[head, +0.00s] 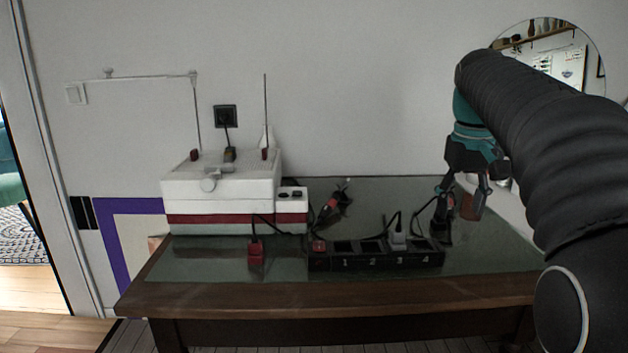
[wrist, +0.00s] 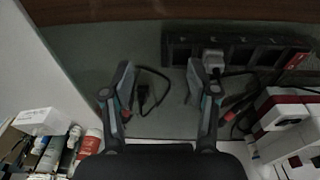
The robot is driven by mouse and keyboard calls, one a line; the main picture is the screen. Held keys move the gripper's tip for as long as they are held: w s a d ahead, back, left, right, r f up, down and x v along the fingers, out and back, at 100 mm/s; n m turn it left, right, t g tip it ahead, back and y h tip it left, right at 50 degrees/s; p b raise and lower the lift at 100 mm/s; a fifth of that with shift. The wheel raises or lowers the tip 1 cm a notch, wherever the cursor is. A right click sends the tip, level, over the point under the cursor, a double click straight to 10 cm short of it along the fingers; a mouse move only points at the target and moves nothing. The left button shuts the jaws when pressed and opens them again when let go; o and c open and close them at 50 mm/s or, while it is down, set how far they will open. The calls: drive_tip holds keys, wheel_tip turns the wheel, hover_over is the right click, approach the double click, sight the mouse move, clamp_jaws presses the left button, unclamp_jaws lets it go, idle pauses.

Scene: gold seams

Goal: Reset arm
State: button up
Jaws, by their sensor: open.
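My gripper (head: 461,206) hangs fingers-down over the right end of the table (head: 330,291) in the head view. Its two fingers are spread apart with nothing held between them. In the wrist view, my gripper (wrist: 160,80) also shows open. A black plug (wrist: 143,98) with a looped cable lies on the glass top, seen between the fingers and apart from them. The power strip (head: 375,261), with numbered sockets, lies at the front of the table, left of my gripper. A white plug (head: 398,241) sits in the strip; it also shows by the right finger in the wrist view (wrist: 213,62).
A white sewing machine-like box (head: 222,186) with a red band and upright rods stands at the table's left. A red plug (head: 256,254) lies in front of it. A round mirror (head: 545,38) hangs at right, partly behind my arm.

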drive_tip(key=s+a+f+t, duration=0.2)
drive_tip(key=s+a+f, duration=0.3)
drive_tip(key=s+f, duration=0.4)
drive_tip(key=s+a+f+t, duration=0.2)
drive_tip(key=s+a+f, duration=0.3)
drive_tip(key=s+f, duration=0.5)
drive_tip(key=s, duration=0.4)
drive_tip(key=shift+a+y, duration=0.3)
